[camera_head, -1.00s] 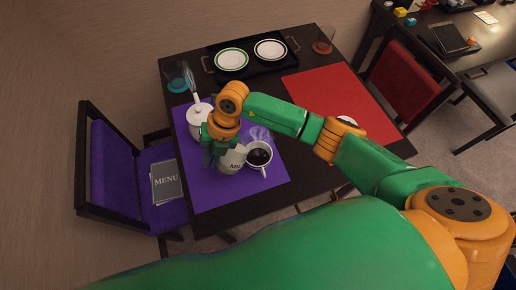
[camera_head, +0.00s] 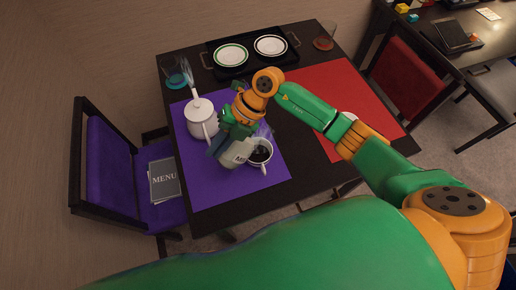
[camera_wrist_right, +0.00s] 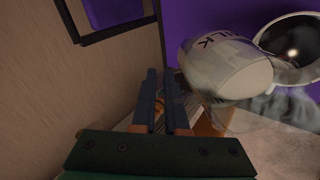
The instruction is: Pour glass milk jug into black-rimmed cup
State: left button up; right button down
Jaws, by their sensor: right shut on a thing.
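My right gripper (camera_head: 222,142) is shut on the glass milk jug (camera_head: 236,155), a clear and whitish jug with dark lettering, above the purple mat. The jug is tilted beside the black-rimmed cup (camera_head: 259,152), which stands upright with dark contents. In the right wrist view my gripper (camera_wrist_right: 163,95) shows its two fingers close together. The jug (camera_wrist_right: 228,68) lies just right of them there, and the cup (camera_wrist_right: 294,48) is partly cut off at the right edge. I cannot tell whether milk flows. My left gripper is not in view.
A black tray (camera_head: 250,70) with two plates is at the back. A red mat (camera_head: 350,85) lies right. A purple chair (camera_head: 110,170) holds a menu (camera_head: 164,180).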

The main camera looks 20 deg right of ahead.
jog(key=shift+w+d+r+y+b, duration=0.15)
jog(key=shift+d+y+b, duration=0.1)
jog(key=shift+y+b, duration=0.45)
jog(key=shift+s+d+r+y+b, duration=0.1)
jog(key=shift+d+y+b, duration=0.25)
jog(key=shift+b, duration=0.6)
dwell(3.2)
